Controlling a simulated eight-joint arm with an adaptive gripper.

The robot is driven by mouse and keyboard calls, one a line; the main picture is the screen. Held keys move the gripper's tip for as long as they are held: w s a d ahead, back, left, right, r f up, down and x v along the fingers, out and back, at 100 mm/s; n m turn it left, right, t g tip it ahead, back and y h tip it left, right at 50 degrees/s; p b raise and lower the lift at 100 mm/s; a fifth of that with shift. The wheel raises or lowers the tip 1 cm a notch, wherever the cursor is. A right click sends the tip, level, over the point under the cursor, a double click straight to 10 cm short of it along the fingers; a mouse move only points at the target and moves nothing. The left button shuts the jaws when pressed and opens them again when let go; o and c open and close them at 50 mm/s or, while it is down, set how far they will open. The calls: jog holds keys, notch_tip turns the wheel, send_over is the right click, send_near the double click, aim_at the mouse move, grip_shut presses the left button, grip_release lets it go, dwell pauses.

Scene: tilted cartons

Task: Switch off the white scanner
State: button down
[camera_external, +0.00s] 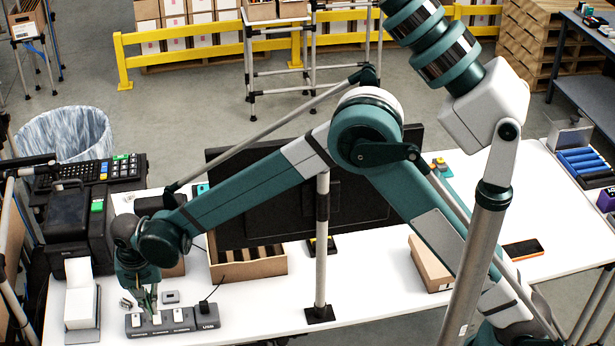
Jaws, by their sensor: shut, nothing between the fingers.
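A dark grey strip (172,325) with several white rocker switches lies near the front left edge of the table. Small labels run along its front; they are too small to read. My gripper (154,314) points down at the strip, shut and empty, with its tips at or just above a white switch (157,320) left of the strip's middle. I cannot tell whether they touch. A white upright device (78,290) on a grey base stands left of the strip. It may be the white scanner, but I cannot tell for sure.
A black printer (70,225) and a keypad (95,172) stand at the back left. An open carton (250,268) with dividers and a metal post (321,260) stand right of the strip. A small grey box (170,297) lies just behind the strip. A black monitor (270,210) stands behind my arm.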

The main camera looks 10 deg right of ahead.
aim_at(150, 325)
notch_tip(150, 325, up, 11)
jog(key=s, duration=0.1)
dwell(0.3)
jog(key=shift+r, duration=0.1)
dwell(0.5)
